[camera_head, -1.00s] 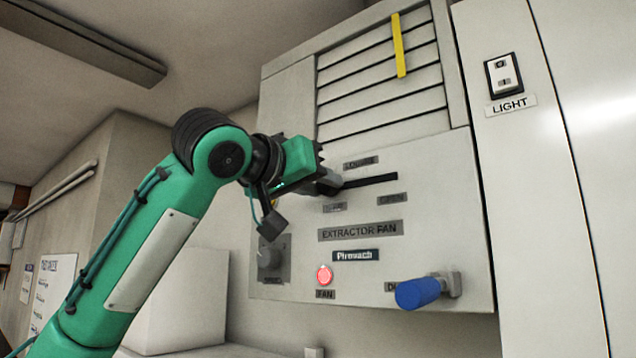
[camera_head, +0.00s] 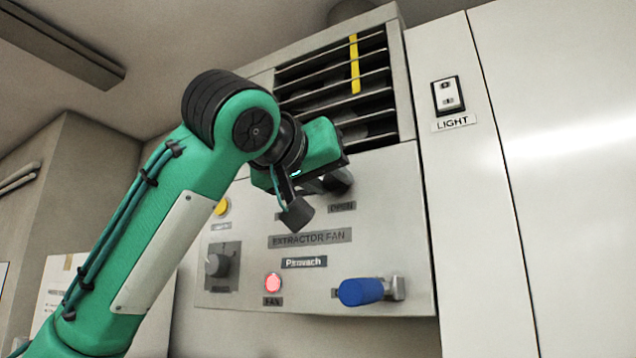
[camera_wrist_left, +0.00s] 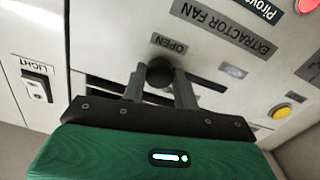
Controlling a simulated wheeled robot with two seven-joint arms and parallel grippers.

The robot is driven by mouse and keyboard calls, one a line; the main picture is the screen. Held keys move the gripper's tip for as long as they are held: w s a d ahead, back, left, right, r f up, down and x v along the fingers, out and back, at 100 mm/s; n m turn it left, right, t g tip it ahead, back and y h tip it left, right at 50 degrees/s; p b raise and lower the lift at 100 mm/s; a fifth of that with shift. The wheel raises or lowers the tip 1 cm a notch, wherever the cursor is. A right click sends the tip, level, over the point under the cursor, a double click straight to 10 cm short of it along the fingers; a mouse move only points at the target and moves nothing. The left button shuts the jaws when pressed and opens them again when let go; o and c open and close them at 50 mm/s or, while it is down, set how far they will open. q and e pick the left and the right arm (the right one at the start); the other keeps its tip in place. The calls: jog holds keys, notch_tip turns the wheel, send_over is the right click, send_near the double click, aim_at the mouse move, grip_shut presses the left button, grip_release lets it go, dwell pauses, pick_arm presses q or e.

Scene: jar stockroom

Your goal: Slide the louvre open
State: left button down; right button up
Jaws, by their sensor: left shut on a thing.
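The louvre (camera_head: 376,107) at the top of the extractor fan panel has its slats tilted, with dark gaps between them. A yellow strip (camera_head: 354,62) hangs down across the slats. My left gripper (camera_head: 340,182) is at the louvre slider under the slats, beside the OPEN label (camera_head: 342,207). In the left wrist view its fingers are shut on the dark round slider knob (camera_wrist_left: 159,72), near the OPEN label (camera_wrist_left: 170,43). My right gripper is not in view.
Below on the panel (camera_head: 395,235) are a grey dial (camera_head: 218,264), a lit red fan button (camera_head: 273,282), a yellow button (camera_head: 222,206) and a protruding blue handle (camera_head: 361,291). A light switch (camera_head: 447,96) is on the cabinet at right.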

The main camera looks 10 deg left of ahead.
pick_arm(q)
jog(key=c, duration=1.1)
grip_release()
jog(key=shift+d, duration=0.15)
jog(key=shift+o, duration=0.2)
jog(key=shift+d, duration=0.15)
jog(key=shift+s+a+f+b, duration=0.1)
jog(key=shift+s+a+b, duration=0.25)
jog(key=shift+s, duration=0.1)
jog(key=b+v, duration=0.5)
jog(key=v, duration=0.8)
jog(key=shift+d+b, duration=0.25)
jog(key=shift+b, duration=0.05)
